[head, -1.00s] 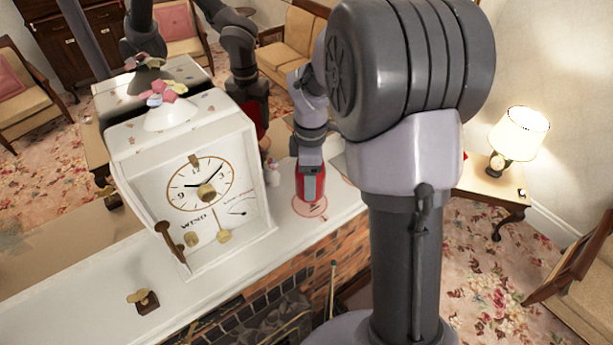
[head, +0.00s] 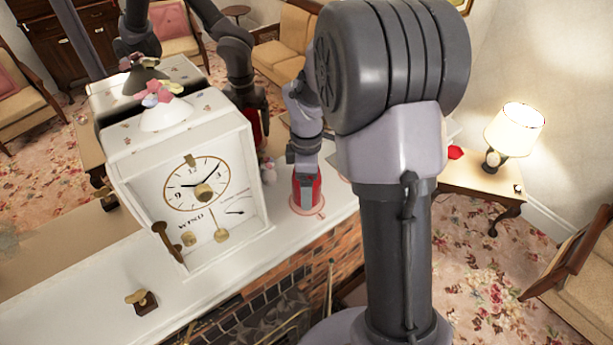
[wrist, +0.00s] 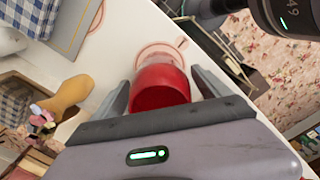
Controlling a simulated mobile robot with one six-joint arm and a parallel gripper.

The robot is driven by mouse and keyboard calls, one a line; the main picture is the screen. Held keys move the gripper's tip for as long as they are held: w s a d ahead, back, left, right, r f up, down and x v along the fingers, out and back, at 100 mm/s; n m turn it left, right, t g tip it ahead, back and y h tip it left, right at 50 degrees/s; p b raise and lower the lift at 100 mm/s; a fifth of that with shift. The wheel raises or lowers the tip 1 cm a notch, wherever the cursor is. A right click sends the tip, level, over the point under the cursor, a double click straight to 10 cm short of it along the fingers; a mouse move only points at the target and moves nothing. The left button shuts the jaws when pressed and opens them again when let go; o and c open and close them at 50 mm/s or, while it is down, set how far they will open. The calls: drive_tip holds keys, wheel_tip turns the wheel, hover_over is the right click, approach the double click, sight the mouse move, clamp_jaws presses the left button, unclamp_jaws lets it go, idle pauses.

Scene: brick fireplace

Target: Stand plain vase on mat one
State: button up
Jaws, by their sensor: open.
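The plain vase (head: 299,192) is red and stands upright near the mantel's front edge, partly hidden by my gripper (head: 306,180). Under it is a pale round mat (head: 322,213) with a pinkish rim, which I take as mat one. In the wrist view the vase (wrist: 160,92) lies between the two fingers of my gripper (wrist: 162,92), its red mouth facing the camera. A gap shows on each side, so the fingers are open around it. The mat (wrist: 182,42) shows beyond the vase. The contact between vase and mat is partly hidden.
A large white clock (head: 225,225) stands left of the vase, with a small white figurine (head: 268,172) between them. A small brass-and-wood item (head: 143,300) lies on the front left of the mantel (head: 80,310). A second round outline (wrist: 93,15) shows in the wrist view.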

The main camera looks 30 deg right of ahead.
wheel_tip(320, 180, up, 12)
drive_tip(key=shift+f, duration=0.15)
drive_tip(key=s+a+r+m+t+y, duration=0.1)
drive_tip(key=s+a+r+m+t, duration=0.2)
drive_tip(key=s+a+m, duration=0.3)
drive_tip(key=s+a+r+m+t+y, duration=0.1)
drive_tip(key=s+a+r+m+t, duration=0.1)
drive_tip(key=s+a+m, duration=0.5)
drive_tip(key=s+r+m, duration=0.1)
drive_tip(key=s+m, duration=0.3)
drive_tip(key=s, duration=0.3)
drive_tip(key=shift+s+a+r+t, duration=0.2)
drive_tip(key=shift+r+t, duration=0.1)
drive_tip(key=shift+t, duration=0.1)
wheel_tip(320, 180, down, 35)
drive_tip(key=b, duration=3.5)
drive_tip(key=shift+f, duration=0.2)
drive_tip(key=shift+d, duration=0.1)
